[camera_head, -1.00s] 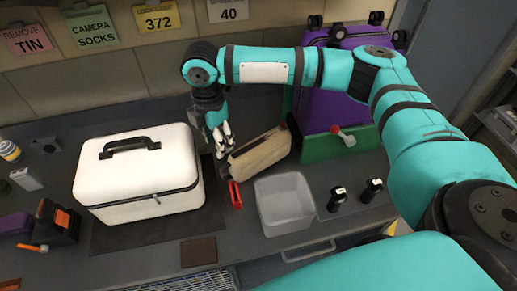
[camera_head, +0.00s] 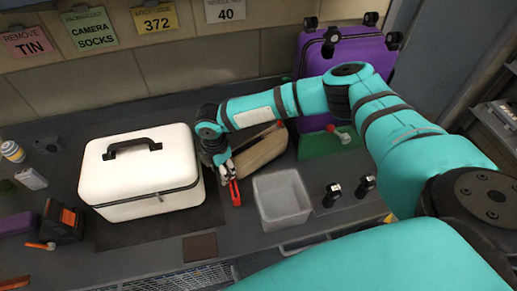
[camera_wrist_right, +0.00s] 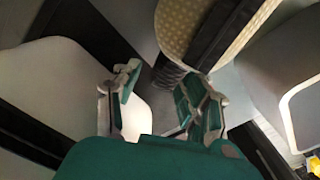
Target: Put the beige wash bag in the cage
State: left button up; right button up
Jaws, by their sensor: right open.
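The beige wash bag (camera_head: 262,152) lies on the dark counter, right of the white case, partly hidden behind my right forearm. In the right wrist view the patterned beige bag with a dark band (camera_wrist_right: 207,28) is at the top, close beyond the fingers. My right gripper (camera_head: 222,168) is low at the bag's left end, between it and the white case. Its fingers (camera_wrist_right: 162,92) are spread, with nothing held between them. A wire mesh (camera_head: 190,280), possibly the cage, shows below the counter's front edge. My left gripper is not in view.
The white case (camera_head: 140,170) stands left of my gripper. A red object (camera_head: 234,192) lies just in front of it. A grey bin (camera_head: 282,198), two black items (camera_head: 348,190) and a purple suitcase (camera_head: 345,50) are to the right.

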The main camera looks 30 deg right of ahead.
grip_shut()
dwell(0.3)
dwell(0.4)
